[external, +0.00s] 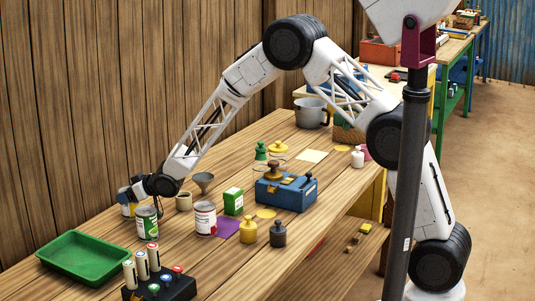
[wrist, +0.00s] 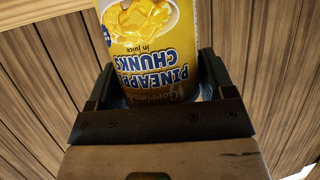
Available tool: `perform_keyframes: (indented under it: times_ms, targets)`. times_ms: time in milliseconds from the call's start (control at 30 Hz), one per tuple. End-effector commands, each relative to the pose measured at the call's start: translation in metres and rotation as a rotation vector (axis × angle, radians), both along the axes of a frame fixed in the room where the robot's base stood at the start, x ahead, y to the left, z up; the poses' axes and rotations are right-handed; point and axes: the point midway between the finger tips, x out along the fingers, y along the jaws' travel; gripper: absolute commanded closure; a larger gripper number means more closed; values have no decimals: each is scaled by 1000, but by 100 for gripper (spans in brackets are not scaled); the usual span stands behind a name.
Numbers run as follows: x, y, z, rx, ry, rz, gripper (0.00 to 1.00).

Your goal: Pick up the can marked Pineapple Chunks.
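The can marked Pineapple Chunks (wrist: 150,45) fills the upper middle of the wrist view, with its yellow and blue label upside down in the picture. My gripper (wrist: 158,85) has one finger on each side of this can. Contact on both sides is too close to judge. In the external view, my gripper (external: 137,190) is low at the left end of the bench. A yellow and blue can (external: 128,210) shows there, partly hidden behind my gripper and the green-labelled can.
A green-labelled can (external: 147,222) stands just in front of my gripper. A green tray (external: 85,258) and a black rack (external: 160,287) lie nearer the camera.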

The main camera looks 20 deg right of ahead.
Motion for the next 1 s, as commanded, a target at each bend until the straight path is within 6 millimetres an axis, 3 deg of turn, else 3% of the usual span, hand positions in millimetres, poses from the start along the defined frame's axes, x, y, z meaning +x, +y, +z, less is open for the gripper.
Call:
perform_keyframes:
  times_ms: [33,267,667,1000]
  targets:
    - [0,0,0,0,0,0,32]
    - [0,0,1,1,-1,0,67]
    - [0,0,8,2,-1,0,68]
    - [0,0,50,2,-3,0,68]
